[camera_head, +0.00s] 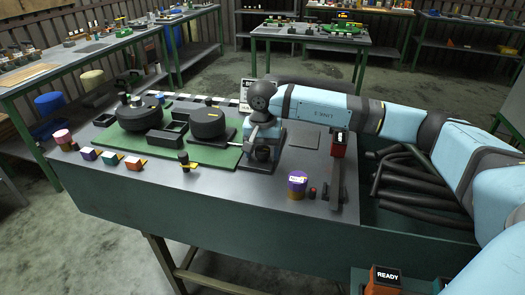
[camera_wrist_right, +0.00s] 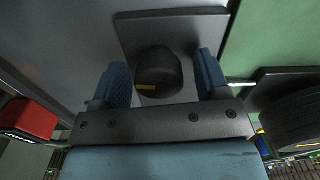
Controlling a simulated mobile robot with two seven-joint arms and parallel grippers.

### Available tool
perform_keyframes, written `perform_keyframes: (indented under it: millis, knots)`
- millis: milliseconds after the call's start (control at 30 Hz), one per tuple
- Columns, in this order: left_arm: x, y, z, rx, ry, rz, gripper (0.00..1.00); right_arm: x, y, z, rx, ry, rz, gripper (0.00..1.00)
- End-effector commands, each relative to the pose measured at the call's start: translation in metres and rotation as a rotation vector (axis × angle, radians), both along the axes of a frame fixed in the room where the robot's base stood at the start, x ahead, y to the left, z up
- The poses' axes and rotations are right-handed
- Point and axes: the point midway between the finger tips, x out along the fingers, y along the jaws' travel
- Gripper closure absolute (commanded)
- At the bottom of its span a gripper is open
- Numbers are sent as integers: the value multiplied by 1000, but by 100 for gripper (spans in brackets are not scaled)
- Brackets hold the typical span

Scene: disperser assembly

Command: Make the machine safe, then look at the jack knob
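A dark round knob (camera_wrist_right: 158,72) with a yellow mark, possibly the jack knob, sits on a grey plate (camera_wrist_right: 140,24) between the fingers, with gaps on both sides. In the head view the gripper largely hides it. My left gripper is in neither view.
Two black round housings (camera_head: 140,114) (camera_head: 208,124) sit on the green mat (camera_head: 200,153). A black knob with a yellow pointer (camera_head: 184,158), a purple-topped cylinder (camera_head: 297,184) and a small red button (camera_head: 312,191) stand near the front. A sign reads READY (camera_head: 387,276).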

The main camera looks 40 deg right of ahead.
Motion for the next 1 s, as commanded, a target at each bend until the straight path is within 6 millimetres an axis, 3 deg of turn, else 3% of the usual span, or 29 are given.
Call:
perform_keyframes:
  millis: [267, 700, 1000]
  knots:
    - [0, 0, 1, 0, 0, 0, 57, 0, 0, 14, 0, -1, 0, 31]
    - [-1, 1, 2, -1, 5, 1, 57, 0, 0, 109, 0, -3, 0, 31]
    - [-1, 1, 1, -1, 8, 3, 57, 0, 0, 138, 0, -1, 0, 31]
